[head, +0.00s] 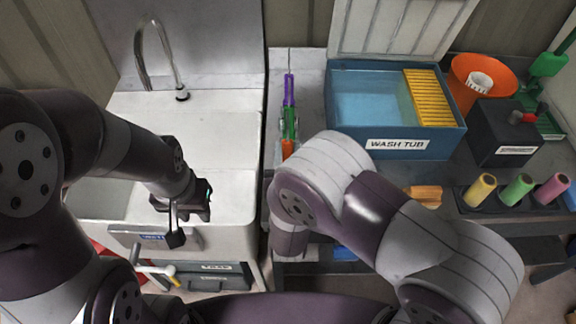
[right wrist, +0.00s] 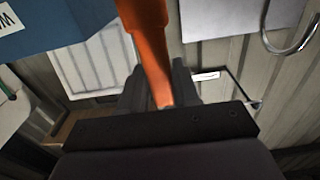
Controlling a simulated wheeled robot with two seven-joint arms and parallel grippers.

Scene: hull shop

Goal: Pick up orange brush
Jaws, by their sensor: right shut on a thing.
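My right gripper (right wrist: 157,88) is shut on a long orange thing, the orange brush (right wrist: 148,40), which runs up out of the top of the right wrist view. Its bristle end is not in view there. In the head view my right arm hides the gripper. An orange piece (head: 288,148) shows just above that arm, in line with a green one (head: 289,122) and a purple one (head: 289,90); I cannot tell if it is the held brush. My left gripper (head: 188,208) hangs at the front of the sink, and its jaws are unclear.
A blue wash tub (head: 398,145) with a yellow ribbed board (head: 428,98) stands on the bench. An orange block (head: 424,194) and yellow, green and pink rolls lie in front. A black box (head: 505,130) is at right. A white sink (head: 220,125) with a faucet (head: 160,60) is left.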

